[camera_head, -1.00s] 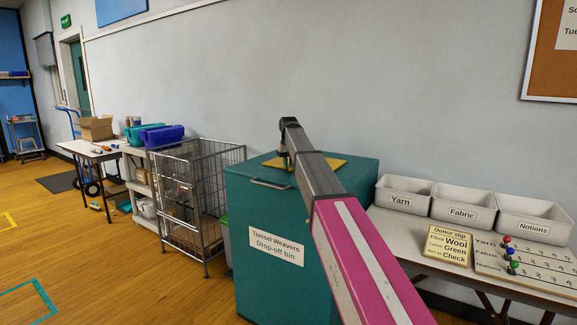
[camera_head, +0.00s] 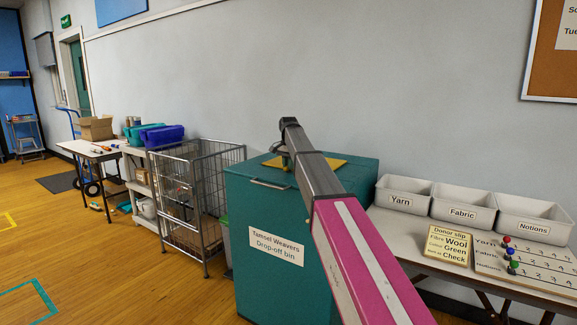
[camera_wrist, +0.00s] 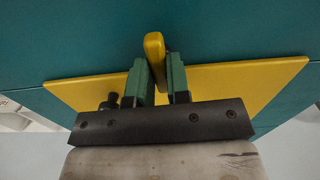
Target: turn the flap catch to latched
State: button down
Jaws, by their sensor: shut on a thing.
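The flap catch (camera_wrist: 153,48) is a small yellow lever with a rounded end. It stands out from a yellow plate (camera_wrist: 245,80) on the teal top of the drop-off bin (camera_head: 262,238). In the wrist view, my gripper (camera_wrist: 156,72) has its two green fingers on either side of the catch and is shut on it. The lower part of the catch is hidden between the fingers. In the head view, my arm covers much of the bin top, the catch cannot be made out, and part of the yellow plate (camera_head: 335,163) shows beside the arm.
A table to the right holds bins labelled Yarn (camera_head: 402,199), Fabric (camera_head: 462,212) and Notions (camera_head: 533,229), plus a donor slip (camera_head: 447,246). A wire cage (camera_head: 180,215) stands left of the bin. Open wooden floor lies further left.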

jog(key=shift+m, duration=0.4)
jog(key=c, duration=1.1)
grip_release()
notch_tip(320, 180, up, 11)
jog(key=shift+f, duration=0.1)
